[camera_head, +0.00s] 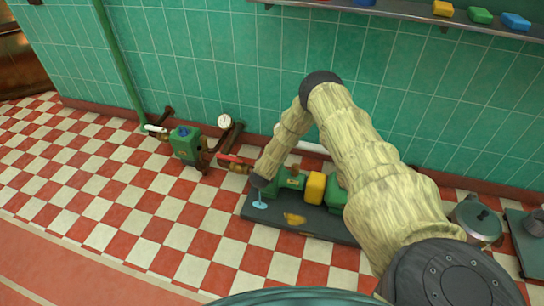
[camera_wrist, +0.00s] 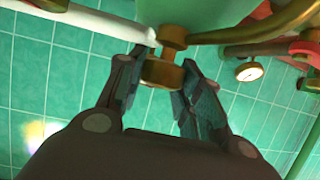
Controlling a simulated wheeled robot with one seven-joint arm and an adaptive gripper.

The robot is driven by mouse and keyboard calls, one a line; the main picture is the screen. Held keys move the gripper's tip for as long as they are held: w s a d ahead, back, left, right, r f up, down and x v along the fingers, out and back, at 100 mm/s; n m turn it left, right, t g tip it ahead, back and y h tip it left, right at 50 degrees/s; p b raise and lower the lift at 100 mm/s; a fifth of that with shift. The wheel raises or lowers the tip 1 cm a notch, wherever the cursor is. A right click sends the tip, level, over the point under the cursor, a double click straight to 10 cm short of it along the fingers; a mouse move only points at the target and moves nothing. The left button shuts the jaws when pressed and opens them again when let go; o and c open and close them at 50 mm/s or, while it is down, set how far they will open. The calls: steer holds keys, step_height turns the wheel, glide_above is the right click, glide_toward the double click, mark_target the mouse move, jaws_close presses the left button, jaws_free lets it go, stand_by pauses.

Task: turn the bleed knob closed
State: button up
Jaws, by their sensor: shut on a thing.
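The bleed knob (camera_wrist: 161,73) is a small brass knob below a short brass stem in the wrist view. The stem meets a green body (camera_wrist: 200,14) at the top of that view. My gripper (camera_wrist: 159,80) has one dark finger on each side of the knob and is shut on it. How far the knob is turned cannot be told. In the head view my arm reaches over a green pump set with a yellow middle part (camera_head: 315,188) on a dark base plate (camera_head: 330,232). The knob and my fingers cannot be made out there.
In the wrist view a white pipe (camera_wrist: 85,22), a curved brass pipe (camera_wrist: 262,34) and a gauge (camera_wrist: 249,71) are close by. In the head view a green valve unit (camera_head: 186,146) stands left and a lidded pot (camera_head: 477,222) right. The checkered floor (camera_head: 115,205) at left is clear.

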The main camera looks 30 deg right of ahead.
steer(key=m+g+h+b, duration=0.1)
steer(key=m+g, duration=0.2)
steer(key=m+g+h+b, duration=0.2)
steer(key=m+g, duration=0.1)
steer(key=shift+f+h+b, duration=0.2)
steer(key=shift+h+b, duration=0.1)
steer(key=m+g+b, duration=0.2)
steer(key=g, duration=0.1)
steer(key=shift+m, duration=0.3)
steer(key=shift+r+m+g+b, duration=0.15)
steer(key=shift+m+g+b, duration=0.35)
steer(key=shift+g+b, duration=0.2)
steer(key=o, duration=1.1)
steer(key=shift+c, duration=0.2)
steer(key=v, duration=1.2)
steer(key=shift+w, duration=0.1)
